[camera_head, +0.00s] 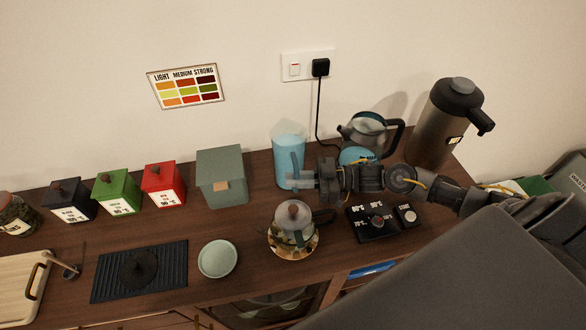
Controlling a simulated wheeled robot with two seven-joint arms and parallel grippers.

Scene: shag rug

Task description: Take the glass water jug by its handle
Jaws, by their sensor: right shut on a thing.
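The glass water jug (287,148) stands upright on the dark wooden counter in the head view, holding pale blue water with a clear rim above it. Its handle faces the front right, toward my right gripper. My right gripper (299,180) comes in from the right and is shut on the jug's handle. The fingers cover part of the handle and the jug's lower right side. The jug appears to rest on the counter. My left gripper is not in view.
A glass teapot (293,215) on a patterned trivet stands just in front of the jug. A kettle (367,133) on a blue base is behind my right arm. A grey-green box (221,177) is left of the jug. A tall flask (438,125) and black control panel (370,223) are to the right.

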